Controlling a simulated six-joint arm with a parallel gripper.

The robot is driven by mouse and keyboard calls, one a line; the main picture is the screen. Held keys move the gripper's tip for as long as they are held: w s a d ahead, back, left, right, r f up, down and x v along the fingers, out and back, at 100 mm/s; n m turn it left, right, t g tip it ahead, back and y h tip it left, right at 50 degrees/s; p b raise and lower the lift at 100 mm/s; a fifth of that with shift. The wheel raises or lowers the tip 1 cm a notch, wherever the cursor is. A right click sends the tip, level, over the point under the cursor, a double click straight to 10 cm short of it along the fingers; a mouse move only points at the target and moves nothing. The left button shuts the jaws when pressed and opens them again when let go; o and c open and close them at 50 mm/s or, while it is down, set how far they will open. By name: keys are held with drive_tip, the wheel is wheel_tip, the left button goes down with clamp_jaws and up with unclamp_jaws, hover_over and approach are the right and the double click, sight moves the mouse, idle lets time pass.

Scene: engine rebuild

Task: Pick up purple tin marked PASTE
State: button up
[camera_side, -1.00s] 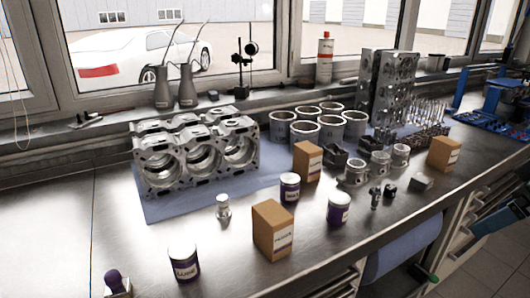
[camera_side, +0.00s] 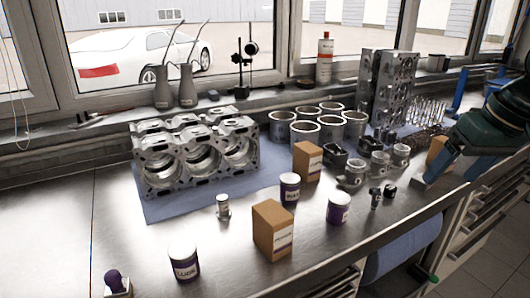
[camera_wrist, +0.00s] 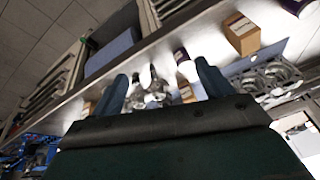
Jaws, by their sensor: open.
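Three white tins with purple bands stand upright on the bench in the side view: one at the front left (camera_side: 183,263), whose label looks like LUBE, one in the middle (camera_side: 290,187) and one right of it (camera_side: 338,208). I cannot read which one says PASTE. My gripper (camera_side: 436,170) is at the right, over the bench's front edge, well apart from the tins. In the wrist view my gripper (camera_wrist: 162,76) has its two fingers spread and nothing held between them. A purple-topped tin (camera_wrist: 182,56) shows beyond the fingers, and part of another (camera_wrist: 294,5) at the top right edge.
A cardboard box (camera_side: 273,230) stands between the front tins, another (camera_side: 308,161) behind the middle tin. A third (camera_side: 437,150) is partly hidden by my gripper. Small metal parts (camera_side: 376,195) lie right of the tins. An engine block (camera_side: 195,155) sits on blue cloth.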

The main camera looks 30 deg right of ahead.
drive_tip(key=w+f+m+g, duration=0.2)
drive_tip(key=w+m, duration=0.3)
drive_tip(key=w, duration=0.8)
drive_tip(key=m+g, duration=0.2)
drive_tip(key=m, duration=0.2)
hover_over(340, 197)
wheel_tip(340, 197, down, 7)
drive_tip(key=shift+a+f, duration=0.2)
drive_tip(key=shift+f, duration=0.05)
drive_tip(key=shift+f, duration=4.3)
drive_tip(key=shift+f, duration=0.1)
drive_tip(key=shift+d+f, duration=0.1)
drive_tip(key=shift+f, duration=2.4)
